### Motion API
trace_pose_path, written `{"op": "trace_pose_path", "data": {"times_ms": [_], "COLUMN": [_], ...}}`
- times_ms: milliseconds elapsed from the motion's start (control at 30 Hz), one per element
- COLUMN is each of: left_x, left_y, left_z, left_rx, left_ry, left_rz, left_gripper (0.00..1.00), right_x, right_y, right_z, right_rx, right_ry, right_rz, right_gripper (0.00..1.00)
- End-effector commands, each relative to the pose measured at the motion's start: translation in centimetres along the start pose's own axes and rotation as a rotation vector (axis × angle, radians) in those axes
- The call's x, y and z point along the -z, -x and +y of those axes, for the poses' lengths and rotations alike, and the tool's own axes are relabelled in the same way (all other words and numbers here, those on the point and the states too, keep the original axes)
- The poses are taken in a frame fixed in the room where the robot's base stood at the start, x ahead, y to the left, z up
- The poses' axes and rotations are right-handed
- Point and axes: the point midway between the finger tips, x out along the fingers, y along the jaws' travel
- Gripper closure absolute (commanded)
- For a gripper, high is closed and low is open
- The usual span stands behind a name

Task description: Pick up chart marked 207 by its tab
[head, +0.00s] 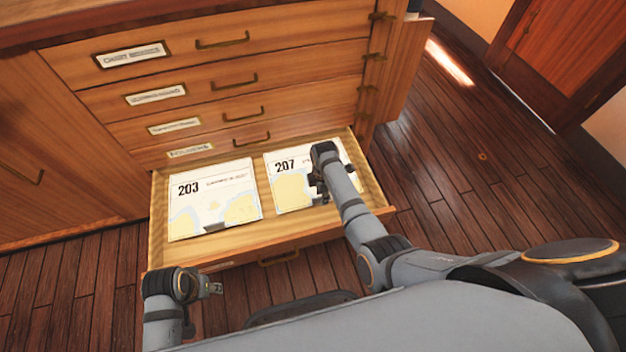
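The chart marked 207 (288,188) lies flat on the right side of the open bottom drawer (158,220). It is white with pale yellow and blue areas. My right gripper (318,188) is over the right part of this chart, and the gripper and arm cover some of it. Its tab cannot be made out. Whether the gripper touches the chart, or is open or shut, is not clear. My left gripper (215,289) is low in front of the drawer, away from the charts. Its fingers are too small to read.
A chart marked 203 (215,195) lies left of it in the same drawer. Above are several shut drawers with brass handles (222,42) and label plates. A cabinet panel (402,70) stands to the right. The wooden floor (470,150) at right is clear.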

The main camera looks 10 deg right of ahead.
Motion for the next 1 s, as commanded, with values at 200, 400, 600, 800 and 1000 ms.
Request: {"op": "trace_pose_path", "data": {"times_ms": [200, 400, 600, 800, 1000], "left_x": [-0.1, 0.0, 0.0, 0.0, 0.0], "left_y": [0.9, 1.1, 1.1, 1.1, 1.1], "left_z": [0.7, 0.8, 0.8, 0.8, 0.7], "left_rx": [-0.021, -0.022, -0.021, -0.021, -0.021], "left_ry": [-0.007, -0.007, -0.007, -0.007, -0.007], "left_rz": [0.031, 0.033, 0.033, 0.033, 0.033], "left_gripper": [0.60, 0.60, 0.60, 0.60, 0.60], "right_x": [0.0, 0.0, 0.0, 0.0, 0.0], "right_y": [-2.4, -2.3, -2.3, -2.3, -2.2], "right_z": [0.1, 0.0, 0.0, 0.0, 0.1], "right_rx": [-0.002, -0.001, -0.001, -0.001, -0.002], "right_ry": [0.000, 0.000, 0.000, 0.000, 0.000], "right_rz": [0.000, 0.000, 0.000, 0.000, 0.000], "right_gripper": [0.68, 0.68, 0.92, 1.00, 1.00]}}
